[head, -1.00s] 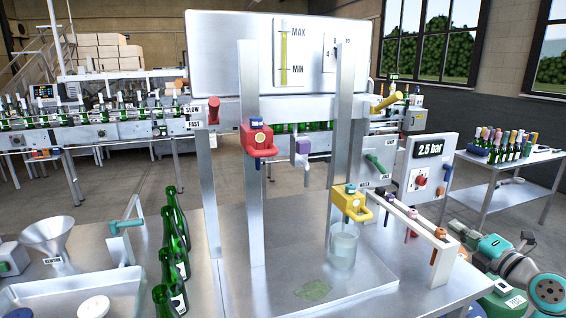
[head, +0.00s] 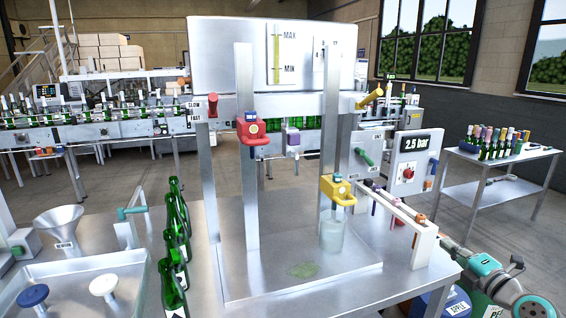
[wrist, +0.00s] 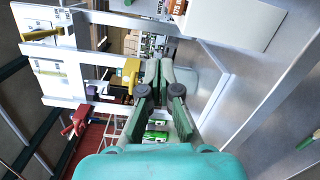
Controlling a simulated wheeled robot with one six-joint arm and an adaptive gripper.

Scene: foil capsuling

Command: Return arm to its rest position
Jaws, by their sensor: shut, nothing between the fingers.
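My gripper (wrist: 163,80) shows in the wrist view with its dark green fingers close together and nothing held between them. In the head view part of my arm (head: 490,275) is at the lower right, folded low beside the workbench; the fingertips cannot be made out there. The metal workbench (head: 395,275) with its frame stands to the left of the arm, and I see no contact between them.
A yellow-handled unit (head: 337,190) and a red one (head: 251,128) sit on the frame posts. A glass jar (head: 332,235) stands below the yellow one. Green bottles (head: 172,285) line the left. A side table (head: 480,195) holds several bottles at the right.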

